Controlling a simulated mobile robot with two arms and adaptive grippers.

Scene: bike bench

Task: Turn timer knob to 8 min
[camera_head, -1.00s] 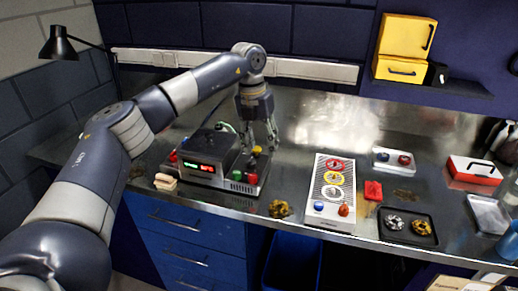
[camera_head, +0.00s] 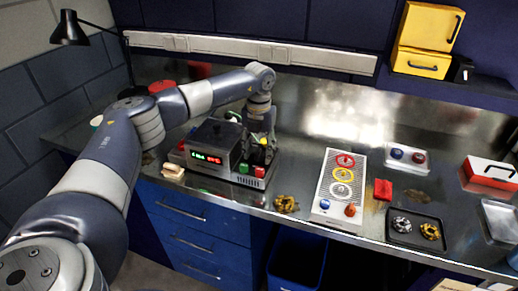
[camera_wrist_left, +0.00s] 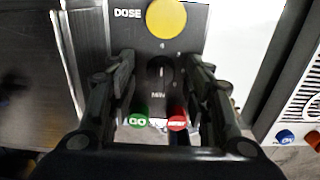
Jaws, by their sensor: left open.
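The timer knob (camera_wrist_left: 160,73) is a small dark round knob on the device's control panel, with "MIN" printed below it, in the left wrist view. Its pointer setting is too small to read surely. My left gripper (camera_wrist_left: 161,64) is open, its two dark fingers on either side of the knob with gaps visible. In the head view my left gripper (camera_head: 262,137) is low over the right part of the timer device (camera_head: 214,146), hiding the knob. The device has a lit display with green and red digits. My right gripper is not in view.
A yellow "DOSE" button (camera_wrist_left: 167,17) lies above the knob; a green GO button (camera_wrist_left: 138,120) and a red button (camera_wrist_left: 177,122) lie below, near the fingers. Right of the device are a gold sprocket-like part (camera_head: 286,204) and a white panel (camera_head: 329,208) with coloured rings.

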